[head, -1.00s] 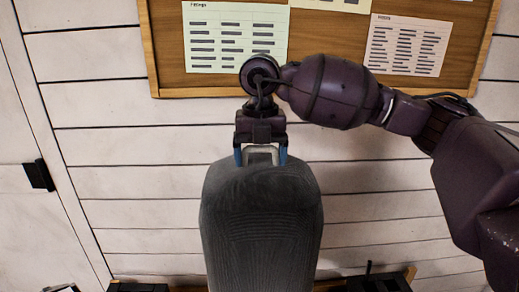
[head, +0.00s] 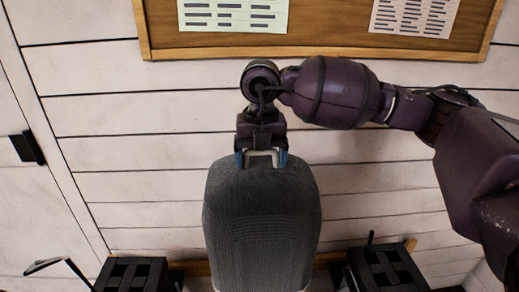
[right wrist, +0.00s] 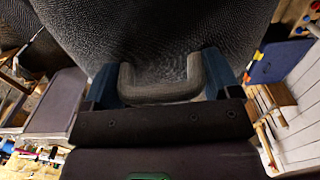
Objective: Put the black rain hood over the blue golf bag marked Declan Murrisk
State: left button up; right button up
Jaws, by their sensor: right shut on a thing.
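The black rain hood (head: 262,215) hangs upright in the middle of the head view, its domed top at the gripper and its lower end cut off by the picture edge. My right gripper (head: 262,160) is shut on the grey handle at the top of the hood. In the right wrist view, the blue fingers (right wrist: 160,92) sit at both sides of the hood's grey handle (right wrist: 160,88), with the ribbed hood cloth (right wrist: 165,35) beyond. No blue golf bag marked Declan Murrisk can be made out. My left gripper is not in view.
A black rack-like box (head: 135,274) stands at the lower left with a golf club (head: 62,264) beside it. Another black box (head: 385,268) stands at the lower right. A notice board (head: 320,45) hangs on the white plank wall behind.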

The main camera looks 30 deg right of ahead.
aim_at(261, 167)
notch_tip(261, 167, down, 2)
jog(key=shift+b, duration=0.3)
jog(key=shift+f+b, duration=0.4)
jog(key=shift+f, duration=0.75)
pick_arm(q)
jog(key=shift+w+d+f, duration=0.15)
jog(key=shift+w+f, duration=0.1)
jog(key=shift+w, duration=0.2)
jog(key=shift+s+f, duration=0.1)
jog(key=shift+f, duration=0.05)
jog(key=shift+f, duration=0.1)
pick_arm(e)
jog(key=shift+f, duration=0.2)
